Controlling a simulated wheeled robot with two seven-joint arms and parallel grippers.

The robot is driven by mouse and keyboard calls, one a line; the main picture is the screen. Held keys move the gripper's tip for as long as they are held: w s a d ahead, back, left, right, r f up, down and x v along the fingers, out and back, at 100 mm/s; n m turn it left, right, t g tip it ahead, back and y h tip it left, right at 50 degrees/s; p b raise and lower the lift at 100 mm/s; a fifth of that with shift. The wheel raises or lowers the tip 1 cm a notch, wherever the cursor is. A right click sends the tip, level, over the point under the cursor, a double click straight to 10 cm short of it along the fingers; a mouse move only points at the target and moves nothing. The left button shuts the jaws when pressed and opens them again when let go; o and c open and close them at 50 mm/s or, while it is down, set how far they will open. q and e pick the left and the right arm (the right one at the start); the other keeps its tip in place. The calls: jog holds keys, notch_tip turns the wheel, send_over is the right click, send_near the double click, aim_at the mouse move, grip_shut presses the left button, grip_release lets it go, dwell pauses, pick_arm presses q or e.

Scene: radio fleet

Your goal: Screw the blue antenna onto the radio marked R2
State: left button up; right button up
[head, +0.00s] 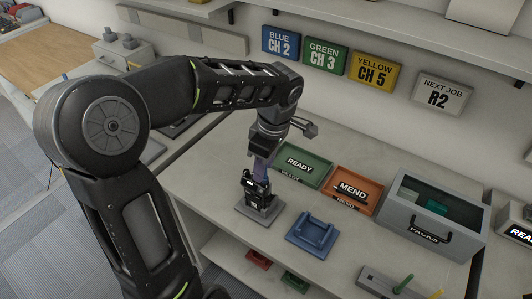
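My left gripper (258,186) points straight down over a grey stand (243,211) on the bench. A dark upright shape, which may be a radio, is at the stand and merges with the gripper; no R2 mark can be read on it. A narrow bluish-purple strip (264,164) shows just above it. I cannot tell whether this is the blue antenna or part of the gripper, nor whether the fingers are open or shut. The wall sign "NEXT JOB R2" (439,97) hangs at the right. My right gripper is not in view.
An empty blue cradle (312,236) is just right of the stand. Behind are the green READY tray (322,171), orange MEND tray (373,192) and a grey bin (402,212). A grey holder (375,281) with green and yellow antennas is at the front right.

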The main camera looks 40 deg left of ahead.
pick_arm(q)
jog(key=shift+f, duration=0.6)
grip_shut()
